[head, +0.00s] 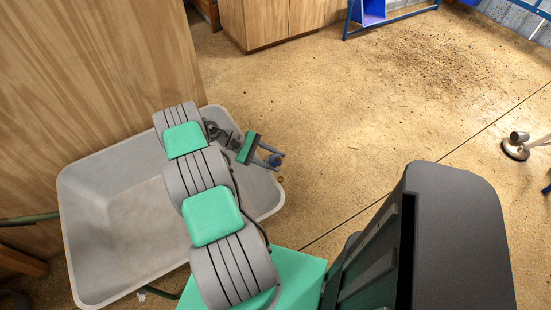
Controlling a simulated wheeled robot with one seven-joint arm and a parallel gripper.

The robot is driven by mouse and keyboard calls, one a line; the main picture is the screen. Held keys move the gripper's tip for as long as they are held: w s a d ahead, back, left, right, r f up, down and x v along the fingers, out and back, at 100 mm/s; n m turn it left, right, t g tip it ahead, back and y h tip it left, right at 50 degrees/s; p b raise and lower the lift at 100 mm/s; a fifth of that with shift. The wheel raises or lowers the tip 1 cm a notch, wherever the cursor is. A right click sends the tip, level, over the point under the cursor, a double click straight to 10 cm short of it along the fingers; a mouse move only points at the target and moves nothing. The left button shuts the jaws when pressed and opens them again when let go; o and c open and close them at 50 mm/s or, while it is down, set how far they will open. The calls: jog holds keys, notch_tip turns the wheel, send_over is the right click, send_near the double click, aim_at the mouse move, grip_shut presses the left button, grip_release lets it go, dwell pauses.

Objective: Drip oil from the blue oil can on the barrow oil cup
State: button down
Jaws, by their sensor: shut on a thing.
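The grey barrow (75,215) stands at the left, its tray open upward, with my arm reaching across it. My gripper (277,158) is over the barrow's right end and points right. It is shut on a small blue thing, which looks like the blue oil can (274,160); only a little of it shows between the fingers. Its spout and its tilt cannot be made out. A tiny brass-coloured piece (280,179), perhaps the oil cup, shows at the barrow's right rim, just below the gripper in the picture. Whether the can touches it cannot be told.
A tall wooden panel (95,80) stands behind the barrow. Wooden cabinets (285,20) and a blue-framed rack (372,12) are at the back. A metal stand (515,148) is at the far right. The sandy floor (370,110) between is clear.

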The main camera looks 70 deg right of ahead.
jog(key=shift+w+d+r+p, duration=0.1)
jog(key=shift+r+p, duration=0.35)
jog(key=shift+p, duration=0.05)
jog(key=shift+w+d+m+t+h+p, duration=0.15)
jog(key=shift+m+t+h+p, duration=0.2)
jog(key=shift+t+p, duration=0.5)
jog(key=m+t+h+p, duration=0.1)
jog(key=p, duration=0.1)
jog(key=w+t+p, duration=0.1)
jog(key=p, duration=0.1)
jog(key=shift+d+f+m+h, duration=0.2)
jog(key=shift+d+m+h, duration=0.15)
jog(key=shift+d, duration=0.05)
jog(key=shift+w+d+f+m+t+h+p, duration=0.15)
jog(key=shift+m+t+h+p, duration=0.25)
jog(key=shift+t, duration=0.35)
jog(key=shift+w+f+m+t+h, duration=0.1)
jog(key=shift+f+m+t+h, duration=0.4)
jog(key=shift+t, duration=0.4)
jog(key=shift+w+d+f+t+h, duration=0.1)
jog(key=shift+d+f+t+h, duration=0.15)
jog(key=shift+h, duration=0.25)
jog(key=shift+a, duration=0.1)
jog(key=shift+r, duration=0.15)
